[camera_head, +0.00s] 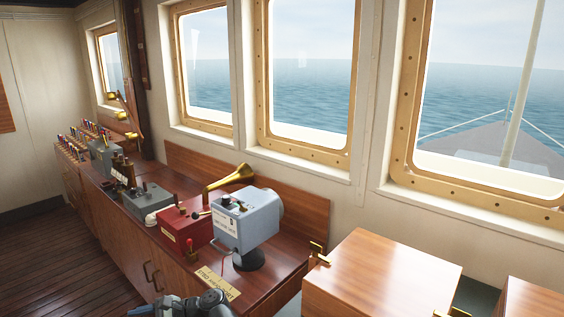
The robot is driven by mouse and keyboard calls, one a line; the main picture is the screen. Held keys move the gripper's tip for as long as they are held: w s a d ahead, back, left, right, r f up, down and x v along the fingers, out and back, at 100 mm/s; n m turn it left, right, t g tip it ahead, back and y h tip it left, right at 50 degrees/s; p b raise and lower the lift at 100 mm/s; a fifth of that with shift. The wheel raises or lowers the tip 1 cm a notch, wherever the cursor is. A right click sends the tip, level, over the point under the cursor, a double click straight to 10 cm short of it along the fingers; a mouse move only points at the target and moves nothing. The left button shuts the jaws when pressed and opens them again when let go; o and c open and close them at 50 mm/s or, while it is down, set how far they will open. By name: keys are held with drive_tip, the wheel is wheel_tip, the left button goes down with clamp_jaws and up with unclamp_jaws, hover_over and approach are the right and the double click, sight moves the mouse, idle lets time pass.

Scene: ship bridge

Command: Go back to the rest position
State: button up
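Only a short dark grey stretch of my arm shows at the bottom edge, left of centre, in front of the wooden console (285,270). My gripper cannot be made out; it appears to be below the frame. The arm shows close to the console's near edge, by a yellow lettered plate (218,284). Whether it touches the console cannot be seen.
Grey boxes and flags stand farther left. A wooden cabinet (385,270) is at right. Open floor (75,260) lies left.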

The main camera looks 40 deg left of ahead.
drive_tip(key=w+d+f+n+g+h, duration=0.2)
drive_tip(key=d+f+n+h, duration=0.15)
drive_tip(key=d+f, duration=2.3)
drive_tip(key=w+d+f+t, duration=0.1)
drive_tip(key=w+d+f, duration=0.25)
drive_tip(key=d, duration=0.25)
drive_tip(key=w+d+f+m+t, duration=0.1)
drive_tip(key=w+d+f, duration=0.1)
drive_tip(key=d+f, duration=0.35)
drive_tip(key=w+d+f+t, duration=0.2)
drive_tip(key=w+d+f, duration=0.1)
drive_tip(key=d, duration=0.4)
drive_tip(key=d+f+t+h, duration=0.1)
drive_tip(key=d+f+h, duration=0.2)
drive_tip(key=d, duration=1.4)
drive_tip(key=d+f+t+h, duration=0.1)
drive_tip(key=d+f+h, duration=0.2)
drive_tip(key=d, duration=1.5)
wheel_tip(320, 180, down, 3)
drive_tip(key=shift+d+f+m+t+h, duration=0.1)
drive_tip(key=shift+d+m+t+h, duration=0.15)
drive_tip(key=shift+m+t+h, duration=0.15)
